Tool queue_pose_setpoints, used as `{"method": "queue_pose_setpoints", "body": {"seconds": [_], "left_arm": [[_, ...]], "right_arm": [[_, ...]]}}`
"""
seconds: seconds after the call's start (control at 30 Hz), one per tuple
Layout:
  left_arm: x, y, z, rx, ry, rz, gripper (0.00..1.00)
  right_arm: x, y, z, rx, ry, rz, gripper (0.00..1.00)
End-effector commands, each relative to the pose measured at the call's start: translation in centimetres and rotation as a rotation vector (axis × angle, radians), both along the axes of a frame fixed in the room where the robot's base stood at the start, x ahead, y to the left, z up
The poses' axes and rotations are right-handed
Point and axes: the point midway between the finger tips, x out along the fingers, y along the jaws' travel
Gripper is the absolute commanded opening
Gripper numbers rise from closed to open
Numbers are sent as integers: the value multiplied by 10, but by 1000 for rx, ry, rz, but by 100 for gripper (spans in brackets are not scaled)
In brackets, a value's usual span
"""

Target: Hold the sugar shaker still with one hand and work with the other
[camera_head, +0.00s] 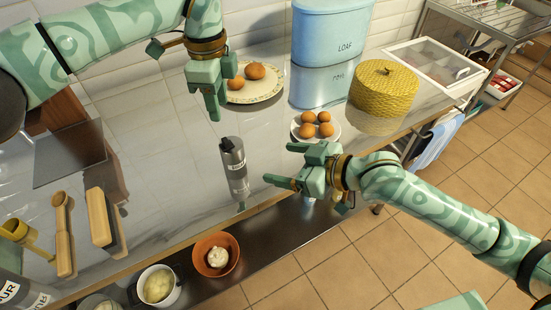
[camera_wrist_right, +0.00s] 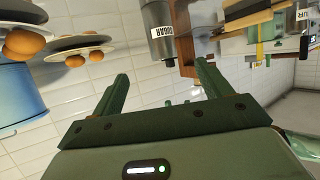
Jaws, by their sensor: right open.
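The sugar shaker (camera_head: 234,162) is a grey cylinder with a dark top and a white label, standing on the shiny counter. In the right wrist view its SUGAR label shows on the shaker (camera_wrist_right: 158,32), beyond the fingertips. My right gripper (camera_head: 279,164) is open and empty, to the right of the shaker and apart from it. Its two fingers also show spread in the right wrist view (camera_wrist_right: 161,72). My left gripper (camera_head: 214,107) points down, above and behind the shaker, not touching it. Its finger gap is hard to make out.
A plate of eggs (camera_head: 315,138), a plate of rolls (camera_head: 265,98), a blue LOAF bin (camera_head: 330,50) and a yellow woven basket (camera_head: 383,90) stand behind. An orange bowl (camera_head: 203,268) and a white pot (camera_head: 137,290) are in front.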

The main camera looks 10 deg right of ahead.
Motion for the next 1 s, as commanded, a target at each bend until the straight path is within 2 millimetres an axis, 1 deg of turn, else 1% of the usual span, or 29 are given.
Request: {"method": "queue_pose_setpoints", "body": {"seconds": [0.07,0.17,0.5,0.7,0.83,1.0], "left_arm": [[0,0,0,0,0,0,36],[0,0,0,0,0,0,36],[0,0,0,0,0,0,36],[0,0,0,0,0,0,36],[0,0,0,0,0,0,36],[0,0,0,0,0,0,36]], "right_arm": [[2,6,-3,6,10,3,77],[12,17,-8,7,11,3,77],[62,71,-38,8,9,2,77],[85,97,-53,5,8,2,77],[95,106,-59,5,7,1,77],[99,111,-62,3,6,2,77]]}}
